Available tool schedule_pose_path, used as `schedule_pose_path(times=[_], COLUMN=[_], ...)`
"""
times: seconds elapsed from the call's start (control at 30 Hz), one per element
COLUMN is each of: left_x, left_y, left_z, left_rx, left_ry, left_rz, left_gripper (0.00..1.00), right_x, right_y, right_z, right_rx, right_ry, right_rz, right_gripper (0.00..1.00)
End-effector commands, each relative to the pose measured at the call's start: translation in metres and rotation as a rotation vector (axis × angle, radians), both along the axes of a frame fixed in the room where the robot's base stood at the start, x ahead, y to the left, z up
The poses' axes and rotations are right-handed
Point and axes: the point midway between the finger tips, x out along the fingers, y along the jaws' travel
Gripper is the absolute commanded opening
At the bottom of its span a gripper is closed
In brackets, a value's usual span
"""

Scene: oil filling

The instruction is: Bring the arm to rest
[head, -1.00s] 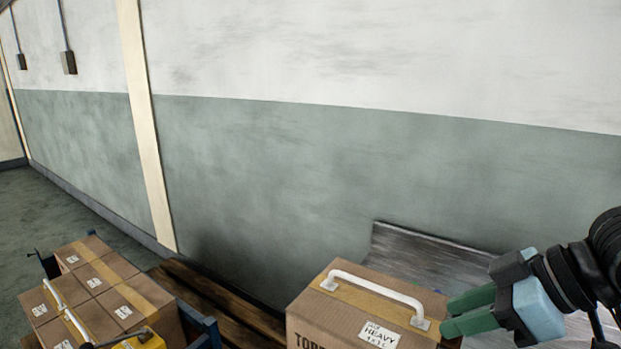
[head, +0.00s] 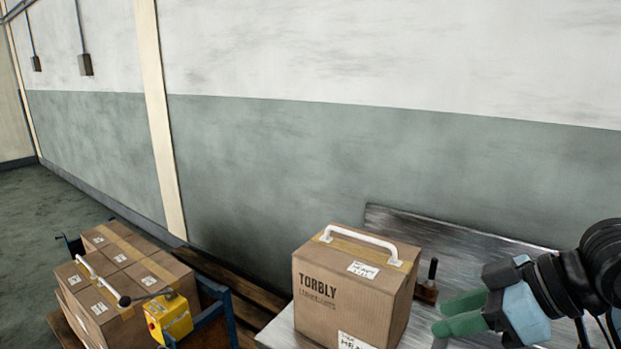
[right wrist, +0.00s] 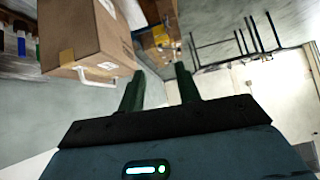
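My right gripper (head: 441,315) is at the lower right of the head view, its two green fingers pointing left. Its fingers stand apart with nothing between them, as the right wrist view (right wrist: 160,75) also shows. It is to the right of a cardboard box (head: 340,300) marked TORBLY with a white handle (head: 360,243) on top, apart from the handle. The box stands on a metal table (head: 470,245) and also shows at the upper left of the right wrist view (right wrist: 90,35). My left gripper is not in view.
A small dark-handled tool (head: 431,280) stands on the table between box and gripper. Several boxes (head: 105,290) are stacked at the lower left with a yellow control box (head: 168,318). A wall (head: 330,160) runs behind the table.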

Motion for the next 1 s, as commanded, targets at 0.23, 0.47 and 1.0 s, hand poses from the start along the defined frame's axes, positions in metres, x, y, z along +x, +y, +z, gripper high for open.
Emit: schedule_pose_path(times=[0.23, 0.47, 1.0], left_x=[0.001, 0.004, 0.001], left_y=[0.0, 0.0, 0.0], left_z=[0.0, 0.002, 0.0], left_rx=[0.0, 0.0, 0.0], left_ry=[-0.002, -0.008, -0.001], left_rz=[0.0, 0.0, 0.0], left_gripper=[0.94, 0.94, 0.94], right_x=[0.03, 0.055, -0.028], right_y=[0.013, 0.019, -0.008], right_z=[-0.047, -0.123, -0.366], right_rx=[0.128, 0.248, 0.191], right_ry=[0.007, 0.005, -0.038], right_rz=[-0.095, -0.257, -0.692], right_gripper=[0.33, 0.33, 0.33])
